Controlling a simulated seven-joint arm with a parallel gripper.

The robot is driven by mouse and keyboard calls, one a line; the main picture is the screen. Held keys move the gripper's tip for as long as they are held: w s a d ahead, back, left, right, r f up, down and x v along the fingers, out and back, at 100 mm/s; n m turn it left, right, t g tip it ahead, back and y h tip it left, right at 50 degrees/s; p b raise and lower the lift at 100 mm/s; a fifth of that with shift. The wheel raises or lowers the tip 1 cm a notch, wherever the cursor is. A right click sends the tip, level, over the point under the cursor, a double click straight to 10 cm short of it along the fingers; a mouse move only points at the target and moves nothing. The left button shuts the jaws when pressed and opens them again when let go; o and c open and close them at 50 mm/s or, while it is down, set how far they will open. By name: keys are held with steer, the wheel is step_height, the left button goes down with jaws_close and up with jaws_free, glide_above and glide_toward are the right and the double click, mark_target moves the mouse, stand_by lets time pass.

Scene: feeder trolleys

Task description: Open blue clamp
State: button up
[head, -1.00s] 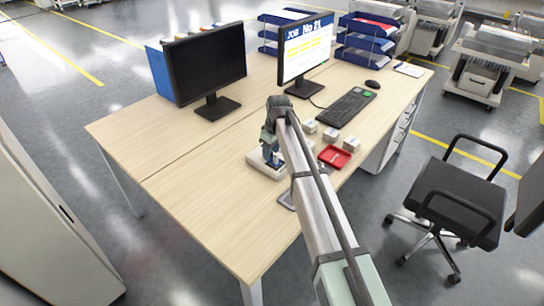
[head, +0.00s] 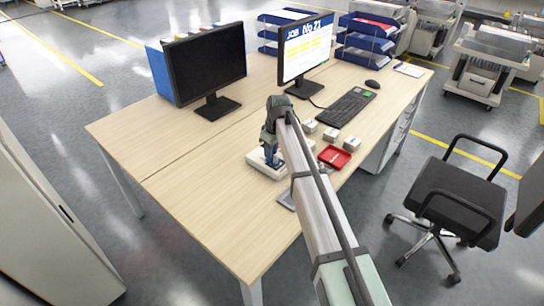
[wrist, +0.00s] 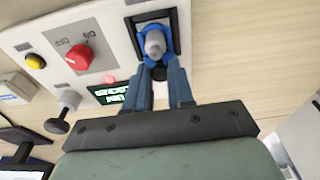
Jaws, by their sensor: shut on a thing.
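The blue clamp (wrist: 152,57) shows in the wrist view at the top middle, on a dark square mount on the white panel (wrist: 25,32). It has a grey rounded knob at its centre. My gripper (wrist: 160,72) has its blue-grey fingers shut on the clamp's near part, and they hide some of it. In the head view my gripper (head: 269,158) is low over the small white panel on the desk. My arm hides part of the panel there, and the clamp cannot be made out clearly.
The panel also carries a red rotary switch (wrist: 79,56), a yellow button (wrist: 36,61), a dark plunger knob (wrist: 60,118) and a lit display (wrist: 108,93). A red tray (head: 334,156) and small boxes (head: 331,134) lie right of my arm. The desk's left front (head: 215,205) is clear.

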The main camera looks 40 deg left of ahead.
steer(key=shift+a, duration=1.7)
steer(key=o, duration=0.7)
steer(key=shift+d+r, duration=0.1)
steer(key=shift+d+r, duration=0.3)
steer(key=shift+r, duration=0.85)
steer(key=shift+d+r, duration=0.35)
steer(key=shift+r, duration=0.75)
steer(key=shift+d+r, duration=0.3)
steer(key=shift+r, duration=0.85)
